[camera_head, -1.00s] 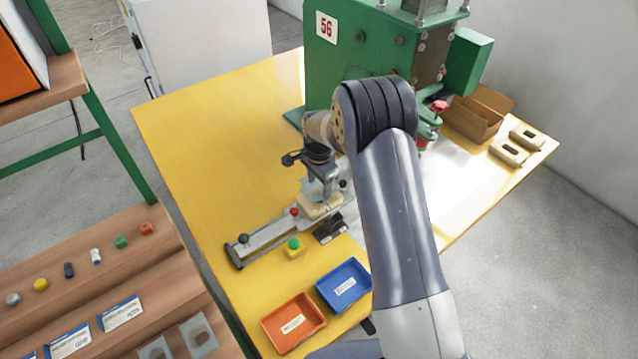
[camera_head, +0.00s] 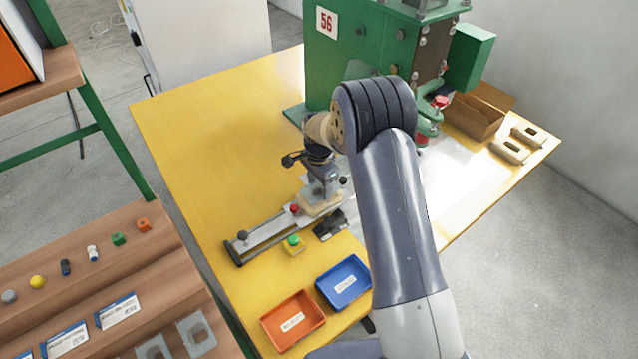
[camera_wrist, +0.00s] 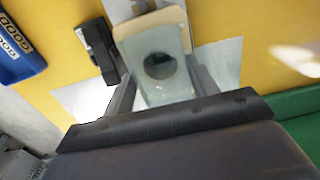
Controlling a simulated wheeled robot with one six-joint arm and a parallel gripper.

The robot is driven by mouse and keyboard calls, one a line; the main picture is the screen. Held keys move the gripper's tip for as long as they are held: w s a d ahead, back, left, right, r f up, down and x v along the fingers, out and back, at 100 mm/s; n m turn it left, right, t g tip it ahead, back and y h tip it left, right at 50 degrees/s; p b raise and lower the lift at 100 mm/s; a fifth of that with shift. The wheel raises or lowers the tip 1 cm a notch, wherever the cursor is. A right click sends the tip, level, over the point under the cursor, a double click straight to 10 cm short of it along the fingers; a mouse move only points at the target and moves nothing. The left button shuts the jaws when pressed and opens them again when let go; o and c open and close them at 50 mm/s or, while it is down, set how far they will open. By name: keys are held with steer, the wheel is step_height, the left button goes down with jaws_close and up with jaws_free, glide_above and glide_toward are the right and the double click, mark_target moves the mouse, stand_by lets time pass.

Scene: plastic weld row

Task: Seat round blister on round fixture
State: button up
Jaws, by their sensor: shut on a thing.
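My gripper (camera_head: 323,190) points down over the slide rail on the yellow table. In the wrist view my gripper (camera_wrist: 160,92) is shut on the round blister (camera_wrist: 155,88), a clear piece with a round dark recess in its middle. The beige round fixture (camera_head: 318,207) sits on the rail right below the gripper. In the wrist view part of the fixture (camera_wrist: 148,22) shows beyond the blister's far edge. The blister is very low over the fixture; I cannot tell whether they touch. Most of the fixture's top is hidden.
The slide rail (camera_head: 268,238) runs to the lower left, with dark knobs and a red one. A green button box (camera_head: 293,245) and a black block stand beside it. Orange (camera_head: 292,322) and blue (camera_head: 344,283) trays lie in front. The green press (camera_head: 345,50) stands behind.

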steer(key=shift+f+b, duration=0.35)
steer(key=shift+f, duration=0.2)
steer(key=o, duration=0.9)
steer(key=shift+c, duration=0.6)
steer(key=c, duration=0.3)
steer(key=shift+c, duration=0.2)
steer(key=shift+r, duration=0.1)
step_height(320, 180, up, 7)
steer(key=p, duration=0.3)
steer(key=shift+p, duration=0.3)
